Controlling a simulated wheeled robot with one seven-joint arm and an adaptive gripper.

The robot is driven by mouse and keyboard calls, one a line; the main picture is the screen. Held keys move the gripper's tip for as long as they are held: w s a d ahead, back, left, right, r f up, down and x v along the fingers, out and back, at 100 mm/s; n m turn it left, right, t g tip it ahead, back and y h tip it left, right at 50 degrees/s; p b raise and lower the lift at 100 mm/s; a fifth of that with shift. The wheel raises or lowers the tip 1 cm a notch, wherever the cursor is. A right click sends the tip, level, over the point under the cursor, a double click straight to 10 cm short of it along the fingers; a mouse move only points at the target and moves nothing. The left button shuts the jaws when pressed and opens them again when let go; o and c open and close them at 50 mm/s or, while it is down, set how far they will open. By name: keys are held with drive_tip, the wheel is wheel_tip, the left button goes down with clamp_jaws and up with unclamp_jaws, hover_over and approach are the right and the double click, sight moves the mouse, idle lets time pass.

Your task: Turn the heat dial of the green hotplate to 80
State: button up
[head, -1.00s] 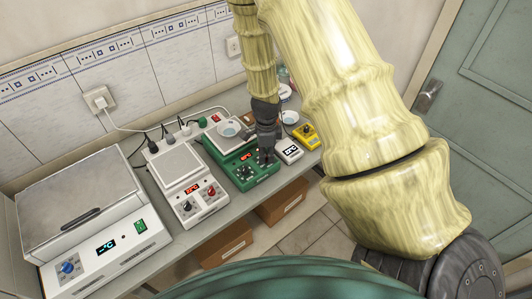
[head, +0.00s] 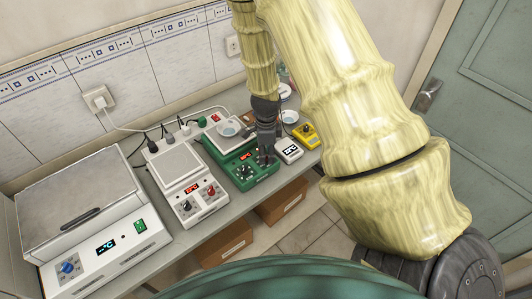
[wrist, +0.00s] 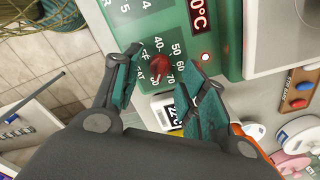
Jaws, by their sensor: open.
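The green hotplate (head: 228,168) stands on the bench, with a lit red display (head: 246,156) and a dark knob on its front panel. In the wrist view, the green panel (wrist: 187,32) carries a red heat dial (wrist: 160,70) ringed by white numbers; 40, 50, 60 and 70 are readable. I cannot tell where its pointer stands. My gripper (wrist: 158,62) is open, with one teal-padded finger on each side of the dial. I cannot tell whether either touches it. In the head view, my gripper (head: 266,158) is over the panel's right part and hides the dial.
A white hotplate (head: 180,185) stands left of the green one. A white device (head: 289,151) and a yellow one (head: 306,135) stand close on the right. A dish (head: 229,128) sits on the green hotplate's top. A larger bath unit (head: 128,262) fills the bench's left end.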

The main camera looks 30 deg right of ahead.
wheel_tip(320, 180, up, 11)
drive_tip(key=shift+r, duration=0.2)
idle(0.3)
idle(0.4)
drive_tip(key=s+f+n, duration=0.2)
drive_tip(key=f, duration=0.1)
drive_tip(key=s+f+n+h, duration=0.1)
drive_tip(key=s+f+n, duration=0.1)
drive_tip(key=s+f, duration=0.1)
drive_tip(key=s+f+n+g, duration=0.1)
drive_tip(key=s+f+n, duration=0.1)
drive_tip(key=f, duration=0.3)
drive_tip(key=shift+s+a+f+h, duration=0.15)
drive_tip(key=shift+s+h, duration=0.05)
drive_tip(key=shift+s, duration=0.15)
drive_tip(key=shift+s+a+f+h, duration=0.1)
drive_tip(key=shift+s+a+h, duration=0.1)
drive_tip(key=shift+s, duration=0.1)
drive_tip(key=s+a+f+n+t+y, duration=0.1)
drive_tip(key=s+a+f+n, duration=0.65)
drive_tip(key=s+n, duration=0.2)
drive_tip(key=s+a+f+n+y, duration=0.1)
drive_tip(key=s+a+f+n, duration=0.5)
drive_tip(key=s+f+n, duration=0.4)
wheel_tip(320, 180, down, 10)
drive_tip(key=s+m+b, duration=0.1)
drive_tip(key=m+b, duration=0.1)
drive_tip(key=b, duration=0.9)
drive_tip(key=shift+r, duration=0.2)
